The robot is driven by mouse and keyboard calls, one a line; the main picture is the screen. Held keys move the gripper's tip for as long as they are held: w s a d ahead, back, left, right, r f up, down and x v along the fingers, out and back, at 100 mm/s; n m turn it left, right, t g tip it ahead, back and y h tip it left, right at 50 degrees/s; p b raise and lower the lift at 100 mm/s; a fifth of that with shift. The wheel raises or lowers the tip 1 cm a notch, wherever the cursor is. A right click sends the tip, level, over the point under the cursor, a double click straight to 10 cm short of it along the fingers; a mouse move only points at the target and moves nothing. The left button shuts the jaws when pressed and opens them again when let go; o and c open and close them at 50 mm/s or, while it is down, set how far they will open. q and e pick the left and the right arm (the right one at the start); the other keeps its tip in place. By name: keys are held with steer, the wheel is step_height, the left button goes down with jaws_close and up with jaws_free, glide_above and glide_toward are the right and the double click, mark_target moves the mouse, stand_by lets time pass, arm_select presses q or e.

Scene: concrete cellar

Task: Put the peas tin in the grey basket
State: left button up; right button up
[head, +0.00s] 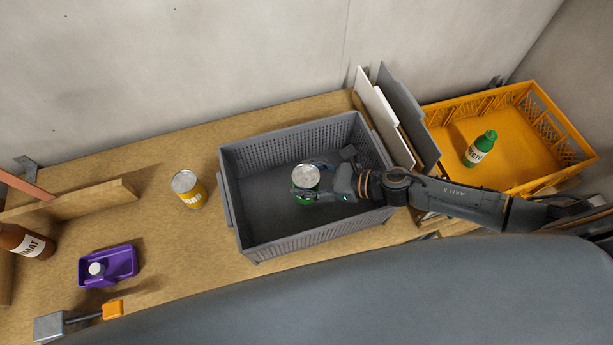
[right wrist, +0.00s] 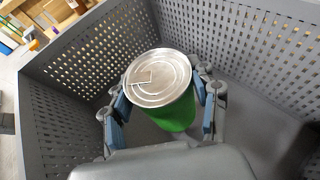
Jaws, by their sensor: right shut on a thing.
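The peas tin (head: 306,179) is a green can with a silver lid. My right gripper (head: 318,182) is shut on it, inside the outline of the grey basket (head: 310,238). In the right wrist view the tin (right wrist: 160,80) stands upright between the two fingers of my right gripper (right wrist: 163,100), with the basket's perforated walls (right wrist: 90,65) around it. I cannot tell whether the tin touches the basket floor. Its label is hidden. My left gripper is not in view.
A yellow tin (head: 188,190) stands left of the basket on the wooden shelf. A purple tray (head: 108,266) and a brown bottle (head: 27,242) are further left. Upright panels (head: 385,115) stand between the basket and an orange crate (head: 510,165) holding a green bottle (head: 481,148).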

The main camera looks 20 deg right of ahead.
steer(key=shift+f, duration=0.25)
steer(key=shift+f+b, duration=0.25)
steer(key=shift+b, duration=0.15)
steer(key=o, duration=1.1)
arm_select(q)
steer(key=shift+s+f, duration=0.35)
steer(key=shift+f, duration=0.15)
arm_select(e)
steer(key=shift+o, duration=0.2)
steer(key=shift+r, duration=0.1)
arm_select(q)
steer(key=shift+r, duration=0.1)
